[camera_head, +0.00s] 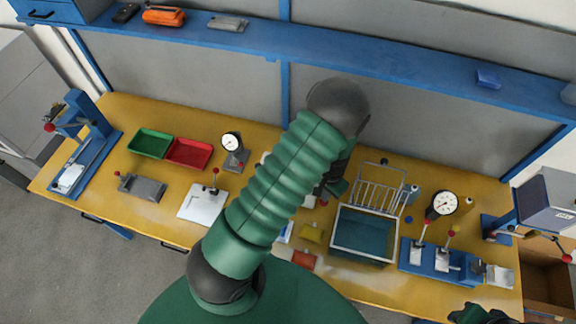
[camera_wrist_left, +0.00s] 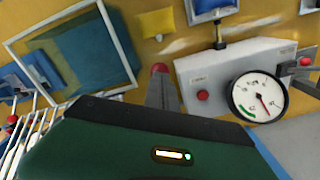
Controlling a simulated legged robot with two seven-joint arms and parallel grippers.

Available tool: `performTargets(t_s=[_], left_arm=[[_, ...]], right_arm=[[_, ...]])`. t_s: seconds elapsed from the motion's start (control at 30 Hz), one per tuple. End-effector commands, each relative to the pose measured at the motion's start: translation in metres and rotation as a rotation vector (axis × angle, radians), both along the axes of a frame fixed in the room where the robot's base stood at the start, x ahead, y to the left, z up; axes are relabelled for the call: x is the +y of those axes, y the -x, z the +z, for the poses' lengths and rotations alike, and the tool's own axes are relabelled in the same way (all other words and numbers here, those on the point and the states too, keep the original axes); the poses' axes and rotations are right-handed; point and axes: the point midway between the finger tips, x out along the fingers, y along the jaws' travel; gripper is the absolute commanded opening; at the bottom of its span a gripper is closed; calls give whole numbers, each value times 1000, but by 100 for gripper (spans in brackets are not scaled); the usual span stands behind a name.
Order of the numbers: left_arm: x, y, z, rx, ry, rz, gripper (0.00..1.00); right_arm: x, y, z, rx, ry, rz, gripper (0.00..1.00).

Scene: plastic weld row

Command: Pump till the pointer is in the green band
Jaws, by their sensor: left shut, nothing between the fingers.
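In the left wrist view a round white gauge (camera_wrist_left: 258,97) sits on a pale box (camera_wrist_left: 210,80). Its green band is at the lower left of the dial. The red pointer slants to the lower right, outside the green band. A red button (camera_wrist_left: 203,95) is beside the dial. A red knob (camera_wrist_left: 160,69) shows just beyond my left gripper (camera_wrist_left: 162,82), whose fingers are shut and empty; contact cannot be told. In the head view my left gripper (camera_head: 326,190) is partly behind my arm, which hides the gauge box. Part of my right arm (camera_head: 478,314) shows at the lower edge.
A blue tray (camera_head: 335,232) with a wire rack (camera_head: 380,185) stands right of my left gripper. Red (camera_head: 210,154) and green (camera_head: 168,146) trays are at left. A blue shelf (camera_head: 400,67) runs along the back.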

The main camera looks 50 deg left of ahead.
Motion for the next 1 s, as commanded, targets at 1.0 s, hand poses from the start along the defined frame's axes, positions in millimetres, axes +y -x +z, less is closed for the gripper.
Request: performTargets(t_s=[1.0], left_arm=[[-9, 18, -51, 1, -1, 2, 0]], right_arm=[[0, 0, -40, 0, 0, 0, 36]])
